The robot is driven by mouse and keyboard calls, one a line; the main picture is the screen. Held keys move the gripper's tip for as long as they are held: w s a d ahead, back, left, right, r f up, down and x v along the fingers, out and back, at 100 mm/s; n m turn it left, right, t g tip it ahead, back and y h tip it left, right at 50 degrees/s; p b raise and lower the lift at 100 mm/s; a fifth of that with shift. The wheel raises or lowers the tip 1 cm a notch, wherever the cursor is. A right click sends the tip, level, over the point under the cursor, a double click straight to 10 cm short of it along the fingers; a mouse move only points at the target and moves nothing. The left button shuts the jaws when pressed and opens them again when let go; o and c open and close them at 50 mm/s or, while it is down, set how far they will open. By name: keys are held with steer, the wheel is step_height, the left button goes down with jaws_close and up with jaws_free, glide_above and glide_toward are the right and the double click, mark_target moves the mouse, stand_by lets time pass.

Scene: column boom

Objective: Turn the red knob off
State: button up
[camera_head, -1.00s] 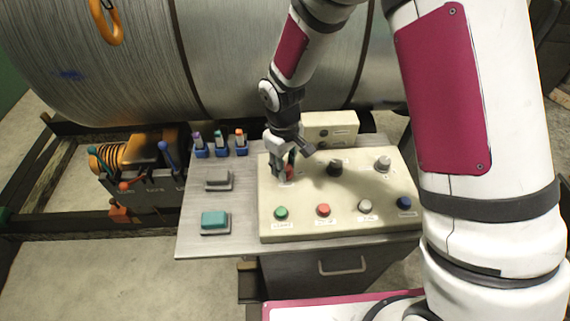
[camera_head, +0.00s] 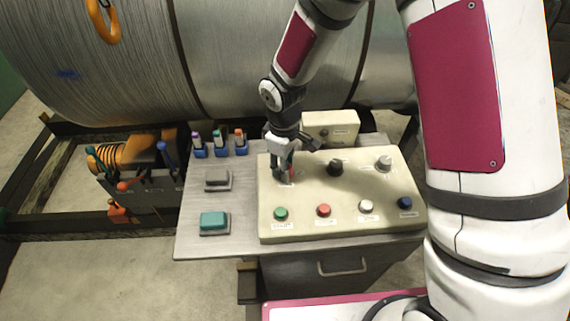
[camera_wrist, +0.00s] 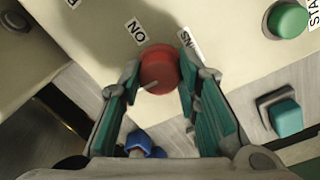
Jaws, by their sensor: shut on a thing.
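The red knob (camera_wrist: 159,70) sits on the cream control panel (camera_head: 345,222), at its upper left in the head view, where my gripper mostly hides it. In the wrist view the knob is round, with a pale pointer line toward its lower left. A label reading "ON" (camera_wrist: 137,32) and another, partly readable label (camera_wrist: 190,45) stand beside it. My gripper (camera_wrist: 158,80) is shut on the red knob, with one green-padded finger on each side. In the head view my gripper (camera_head: 284,177) points down onto the panel.
A black knob (camera_head: 335,167) and a white knob (camera_head: 384,163) share the panel's upper row. A teal button (camera_head: 214,220) stands left on the metal table.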

steer(key=o, duration=1.2)
steer(key=shift+d, duration=0.15)
steer(key=shift+r, duration=0.55)
steer(key=r, duration=1.1)
steer(key=shift+s, duration=0.2)
